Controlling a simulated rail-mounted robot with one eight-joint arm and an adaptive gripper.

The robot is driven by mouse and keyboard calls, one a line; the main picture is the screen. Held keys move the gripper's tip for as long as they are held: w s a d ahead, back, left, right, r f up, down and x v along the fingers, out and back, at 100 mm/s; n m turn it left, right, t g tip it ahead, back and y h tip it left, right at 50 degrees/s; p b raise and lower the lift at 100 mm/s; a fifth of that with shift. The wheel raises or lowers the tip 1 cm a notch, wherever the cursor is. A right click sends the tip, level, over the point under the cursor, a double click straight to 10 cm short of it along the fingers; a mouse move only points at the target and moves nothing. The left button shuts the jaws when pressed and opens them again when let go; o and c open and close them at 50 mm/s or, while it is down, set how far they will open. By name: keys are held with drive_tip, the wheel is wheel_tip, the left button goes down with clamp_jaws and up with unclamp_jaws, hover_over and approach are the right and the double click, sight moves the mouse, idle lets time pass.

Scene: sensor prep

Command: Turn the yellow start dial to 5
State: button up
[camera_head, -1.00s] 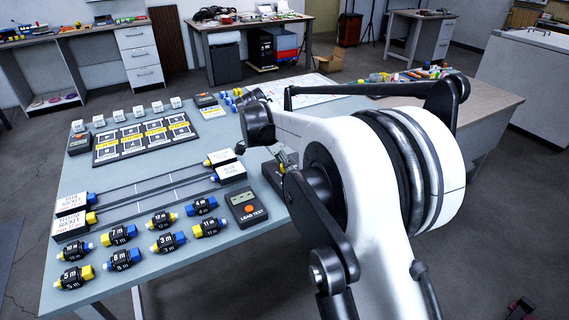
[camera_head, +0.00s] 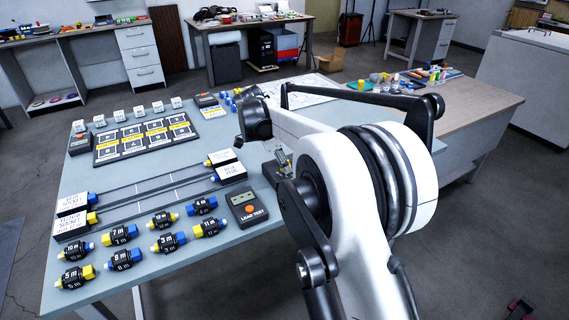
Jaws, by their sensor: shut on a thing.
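My gripper (camera_head: 284,161) shows only as a small grey piece beside my white arm, at the right part of the blue-grey table (camera_head: 140,272). It is low over a dark box (camera_head: 270,174) at the table's right side, mostly covered by my arm. A little yellow shows at the gripper, where it is shut on the yellow start dial. The dial's face, its numbers and its pointer are hidden, so its setting cannot be read.
A lead tester (camera_head: 246,208) lies left of my arm. Several dark connectors with blue or yellow ends fill the front left. A black card board (camera_head: 146,138) lies behind. Small bottles (camera_head: 395,80) stand on the right-hand bench.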

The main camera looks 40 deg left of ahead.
drive_tip(key=o, duration=1.1)
drive_tip(key=v, duration=1.2)
drive_tip(key=shift+s, duration=0.1)
